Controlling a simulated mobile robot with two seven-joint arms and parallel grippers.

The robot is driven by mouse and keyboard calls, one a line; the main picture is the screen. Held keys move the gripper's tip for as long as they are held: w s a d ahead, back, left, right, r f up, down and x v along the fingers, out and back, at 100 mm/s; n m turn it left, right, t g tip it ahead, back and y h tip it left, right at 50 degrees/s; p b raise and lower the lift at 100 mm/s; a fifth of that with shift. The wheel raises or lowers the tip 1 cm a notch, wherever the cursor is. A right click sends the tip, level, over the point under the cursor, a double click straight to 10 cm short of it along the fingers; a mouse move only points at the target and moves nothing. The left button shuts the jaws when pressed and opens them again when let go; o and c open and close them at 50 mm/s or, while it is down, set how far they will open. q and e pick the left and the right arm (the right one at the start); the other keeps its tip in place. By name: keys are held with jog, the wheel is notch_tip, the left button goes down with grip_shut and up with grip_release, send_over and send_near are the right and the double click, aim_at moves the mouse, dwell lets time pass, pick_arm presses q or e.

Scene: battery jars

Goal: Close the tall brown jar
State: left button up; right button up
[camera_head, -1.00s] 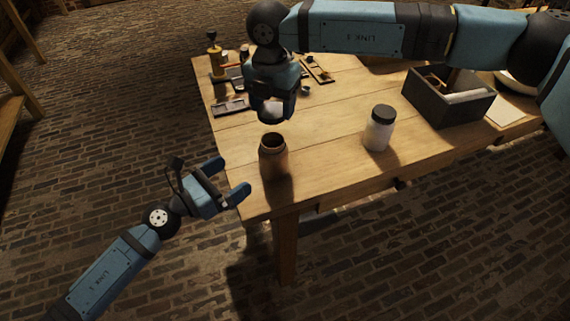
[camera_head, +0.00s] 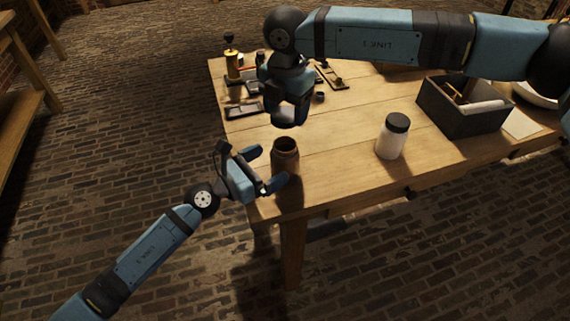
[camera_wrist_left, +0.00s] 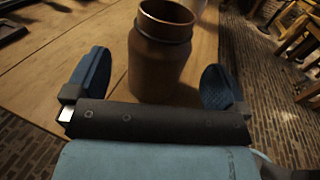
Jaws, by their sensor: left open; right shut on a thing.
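The tall brown jar (camera_head: 285,160) stands upright and open-mouthed near the table's front left corner. It also shows in the left wrist view (camera_wrist_left: 160,60), its dark mouth uncovered. My left gripper (camera_head: 268,168) is open, its fingers spread to either side of the jar's body; the jar stands between or just beyond the fingertips. My right gripper (camera_head: 288,118) points down above and slightly behind the jar. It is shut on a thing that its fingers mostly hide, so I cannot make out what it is.
A white jar with a dark lid (camera_head: 392,136) stands to the right on the table (camera_head: 345,150). A dark box (camera_head: 466,108) with items is farther right. Small trays and a brass tool (camera_head: 233,68) lie at the back left. The table's front middle is clear.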

aim_at(285, 155)
pick_arm(q)
jog(key=shift+x, duration=2.7)
jog(key=shift+c, duration=0.2)
jog(key=c, duration=1.3)
jog(key=shift+o, duration=0.2)
pick_arm(e)
jog(key=shift+f, duration=2.5)
jog(key=shift+f, duration=0.9)
jog(key=shift+f, duration=0.55)
